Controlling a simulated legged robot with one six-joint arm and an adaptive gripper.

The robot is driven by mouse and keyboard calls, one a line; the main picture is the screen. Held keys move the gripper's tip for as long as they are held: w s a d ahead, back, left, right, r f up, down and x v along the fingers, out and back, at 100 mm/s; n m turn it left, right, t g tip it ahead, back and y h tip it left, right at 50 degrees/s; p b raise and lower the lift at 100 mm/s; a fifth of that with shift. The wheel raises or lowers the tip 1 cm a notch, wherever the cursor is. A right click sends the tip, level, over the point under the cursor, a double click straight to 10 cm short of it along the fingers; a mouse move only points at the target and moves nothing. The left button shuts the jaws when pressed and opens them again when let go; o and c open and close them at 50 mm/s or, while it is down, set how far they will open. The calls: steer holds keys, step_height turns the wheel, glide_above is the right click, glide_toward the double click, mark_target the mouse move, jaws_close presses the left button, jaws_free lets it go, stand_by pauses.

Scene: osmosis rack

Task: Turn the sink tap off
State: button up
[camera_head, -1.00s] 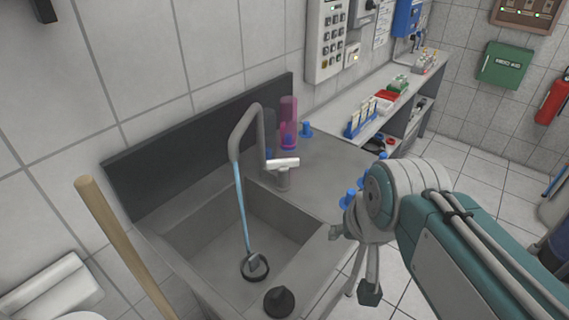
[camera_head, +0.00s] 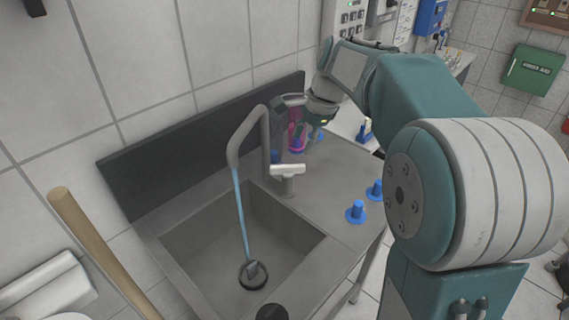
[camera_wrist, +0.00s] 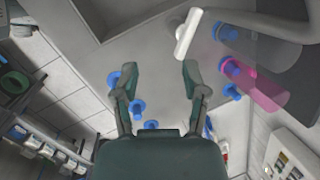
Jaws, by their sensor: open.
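The grey sink tap (camera_head: 238,148) stands at the back of the sink (camera_head: 185,240), with a blue stream of water running from its spout into the basin. Its white lever (camera_head: 287,169) sits on a short post right of the spout and points roughly sideways. In the wrist view the white lever (camera_wrist: 187,34) lies beyond the fingertips, close to the right finger and apart from it. My gripper (camera_wrist: 161,72) is open and empty above the counter. In the head view my gripper (camera_head: 292,104) is behind and above the lever, partly hidden by my arm.
A pink transparent cylinder (camera_head: 297,138) stands on the counter beneath my gripper; it also shows in the wrist view (camera_wrist: 256,90). Blue stoppers (camera_head: 356,211) stand on the counter's right side. A wooden handle (camera_head: 95,245) rises at the front left.

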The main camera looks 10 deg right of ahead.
mark_target(287, 165)
steer(key=w+d+f+m, duration=0.1)
steer(key=w, duration=0.1)
steer(key=w+d+f+m+y, duration=0.1)
steer(key=w+f+m, duration=0.1)
steer(key=w, duration=0.1)
steer(key=w+f+m+g, duration=0.1)
steer(key=w, duration=0.1)
steer(key=shift+w+d+f+m+y, duration=0.2)
steer(key=shift+d+m+y, duration=0.1)
steer(key=shift+d, duration=0.1)
steer(key=x, duration=1.1)
steer(key=shift+a, duration=0.1)
steer(key=shift+r, duration=0.1)
steer(key=c, duration=0.8)
